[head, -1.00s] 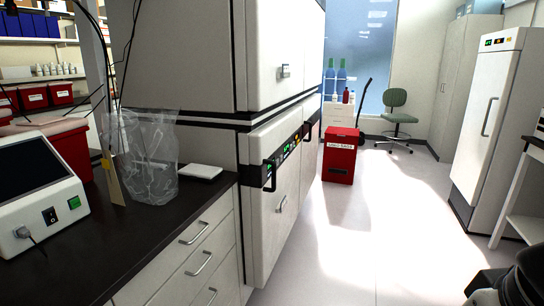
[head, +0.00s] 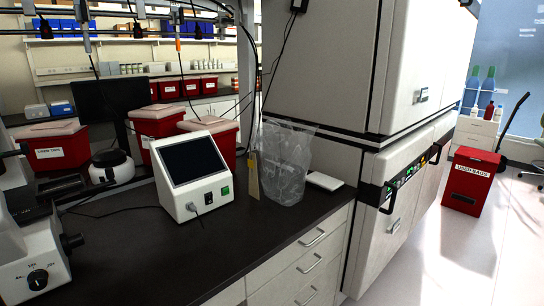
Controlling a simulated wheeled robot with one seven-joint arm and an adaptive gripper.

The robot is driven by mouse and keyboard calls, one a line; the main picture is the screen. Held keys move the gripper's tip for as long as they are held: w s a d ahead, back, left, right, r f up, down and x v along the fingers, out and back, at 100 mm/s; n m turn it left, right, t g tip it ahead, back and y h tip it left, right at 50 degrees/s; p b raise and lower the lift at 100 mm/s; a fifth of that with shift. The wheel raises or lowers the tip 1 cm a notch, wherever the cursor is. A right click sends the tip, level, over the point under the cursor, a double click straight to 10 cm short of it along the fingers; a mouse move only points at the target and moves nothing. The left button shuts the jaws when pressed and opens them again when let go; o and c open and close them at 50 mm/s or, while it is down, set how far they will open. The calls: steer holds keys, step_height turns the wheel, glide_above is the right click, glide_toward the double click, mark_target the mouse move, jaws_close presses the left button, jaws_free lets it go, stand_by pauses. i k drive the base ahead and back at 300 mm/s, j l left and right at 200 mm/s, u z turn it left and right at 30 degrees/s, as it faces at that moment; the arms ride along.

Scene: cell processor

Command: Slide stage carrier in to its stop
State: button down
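I cannot make out a stage carrier in the head view. A white instrument that looks like a microscope (head: 38,268) is cut off by the left edge, with a dark knob and dark parts above its base. My gripper is not in view, so its opening and anything it holds are hidden.
A white box with a dark screen (head: 204,194), a clear bag (head: 290,180) and a small white pad (head: 324,181) stand on the black counter (head: 130,262). Red bins (head: 60,150) stand behind. Large white cabinets (head: 335,80) rise at right. Floor beside the red used-bags bin (head: 470,180) is clear.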

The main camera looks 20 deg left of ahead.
mark_target(53, 188)
steer(key=u, duration=2.05)
